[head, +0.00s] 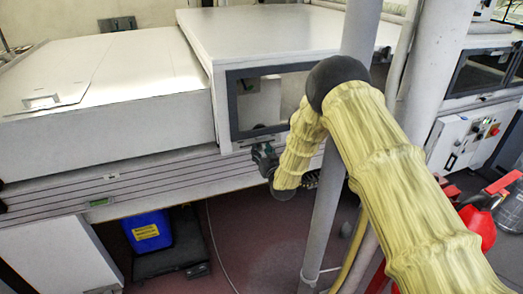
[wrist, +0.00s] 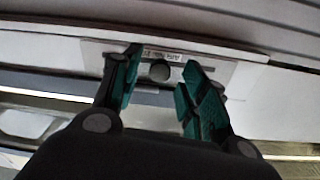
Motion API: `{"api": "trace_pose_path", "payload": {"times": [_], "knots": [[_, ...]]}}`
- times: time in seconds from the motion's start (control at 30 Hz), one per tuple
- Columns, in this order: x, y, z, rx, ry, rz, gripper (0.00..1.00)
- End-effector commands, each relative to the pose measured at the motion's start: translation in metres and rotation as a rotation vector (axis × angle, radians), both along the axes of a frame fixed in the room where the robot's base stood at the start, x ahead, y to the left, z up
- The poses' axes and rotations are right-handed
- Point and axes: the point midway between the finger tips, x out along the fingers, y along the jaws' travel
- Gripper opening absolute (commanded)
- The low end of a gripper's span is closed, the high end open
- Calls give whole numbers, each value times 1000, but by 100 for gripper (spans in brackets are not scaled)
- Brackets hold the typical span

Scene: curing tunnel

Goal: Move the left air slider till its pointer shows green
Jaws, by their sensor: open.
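My gripper (head: 265,158) is at the front edge of the machine, below the window. In the wrist view my gripper (wrist: 163,62) is open, with one green-padded finger on each side of a round grey knob (wrist: 159,71). The knob sits on a pale plate (wrist: 222,70) with small printed marks above it, too blurred to read. I see no gap closed on the knob; whether either finger touches it I cannot tell. No pointer or green zone can be made out on the plate. In the head view my gripper hides the knob.
A windowed hood (head: 270,100) stands above my gripper. Pale upright posts (head: 335,190) stand close to my arm. A blue container (head: 148,230) is below.

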Motion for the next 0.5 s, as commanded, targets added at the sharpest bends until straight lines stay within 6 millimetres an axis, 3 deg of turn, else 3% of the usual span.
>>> {"api": "trace_pose_path", "payload": {"times": [0.33, 0.5], "knots": [[3, 1, 0, 0, 0, 0, 43], [3, 1, 0, 0, 0, 0, 12]]}}
